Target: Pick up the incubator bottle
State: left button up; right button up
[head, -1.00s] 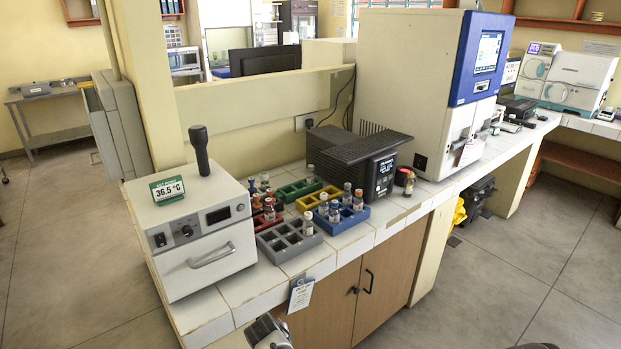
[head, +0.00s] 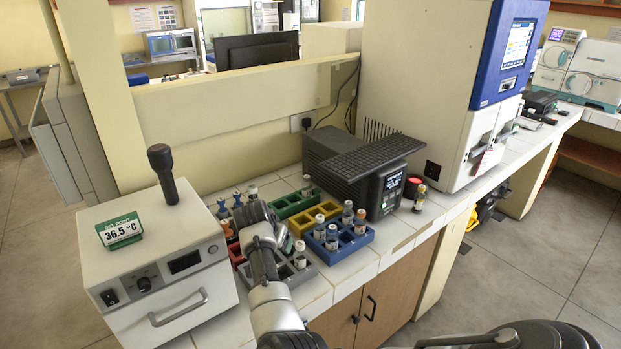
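The incubator (head: 165,262) is a white box at left, its front door shut and a 36.5 °C sign on top. Several small bottles stand in coloured racks to its right. One bottle (head: 300,255) stands in the grey rack (head: 308,273), and several stand in the blue rack (head: 350,250). I cannot tell which one is the incubator bottle. My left gripper (head: 262,228) is over the red and grey racks, close to the grey-rack bottle, and hides parts of both racks. Its fingers are too unclear to tell open from shut. My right gripper is not in view.
A black block device (head: 350,170) with a display stands behind the blue rack. A single bottle (head: 419,198) stands to its right. A tall white and blue machine (head: 430,90) is farther right. A black handle (head: 162,172) rises from the incubator top. The counter's front edge is tiled.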

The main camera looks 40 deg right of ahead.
aim_at(305, 185)
jog(key=i+l, duration=0.2)
jog(key=l, duration=0.15)
jog(key=i+l, duration=0.2)
jog(key=l, duration=0.15)
jog(key=i+l, duration=0.2)
jog(key=l, duration=0.15)
jog(key=i+l, duration=0.2)
jog(key=l, duration=0.2)
jog(key=i+l, duration=0.1)
jog(key=l, duration=0.4)
